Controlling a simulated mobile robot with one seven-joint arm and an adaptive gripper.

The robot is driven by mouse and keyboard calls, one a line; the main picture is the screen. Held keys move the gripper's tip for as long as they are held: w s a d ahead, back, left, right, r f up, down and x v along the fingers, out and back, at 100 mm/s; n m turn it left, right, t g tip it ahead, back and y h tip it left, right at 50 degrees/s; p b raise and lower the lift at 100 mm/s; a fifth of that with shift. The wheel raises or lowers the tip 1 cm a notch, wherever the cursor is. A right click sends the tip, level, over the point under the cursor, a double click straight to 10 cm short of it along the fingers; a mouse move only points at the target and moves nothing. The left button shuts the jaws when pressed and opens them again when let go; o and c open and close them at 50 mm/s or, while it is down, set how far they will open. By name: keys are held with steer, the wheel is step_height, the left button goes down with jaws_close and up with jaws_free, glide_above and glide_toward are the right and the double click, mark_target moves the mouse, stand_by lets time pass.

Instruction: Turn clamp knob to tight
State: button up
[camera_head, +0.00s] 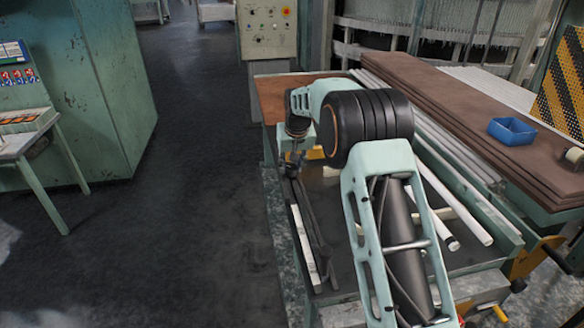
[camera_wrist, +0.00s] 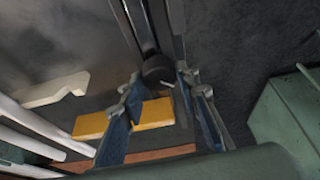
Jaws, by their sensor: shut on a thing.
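The clamp knob (camera_wrist: 158,68) is a dark round knob with a short white mark on its near edge, seen in the wrist view. It sits at the end of dark rails. My gripper (camera_wrist: 161,86) has its fingertips on both sides of the knob and is shut on it. A yellow block (camera_wrist: 152,114) lies beyond the fingers. In the head view my gripper (camera_head: 292,160) is low over the left edge of the bench, next to the yellow block (camera_head: 315,153). The knob is hidden there by my arm, and I cannot tell its tightness.
White tubes (camera_head: 455,212) lie on the bench to the right of my arm. A blue tray (camera_head: 511,131) stands on brown boards (camera_head: 440,95). A pale bracket (camera_wrist: 55,91) is left of the gripper in the wrist view. Open floor (camera_head: 195,215) lies left of the bench.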

steer(key=m+h, duration=0.1)
steer(key=m, duration=0.3)
steer(key=shift+a+m+h+p, duration=0.2)
steer(key=shift+m+h+p, duration=0.1)
steer(key=shift+h+p, duration=0.1)
steer(key=shift+m+g+h+p, duration=0.4)
steer(key=shift+m+h+p, duration=0.4)
steer(key=shift+m, duration=1.5)
steer(key=o, duration=1.2)
steer(key=shift+c, duration=0.2)
steer(key=v, duration=1.2)
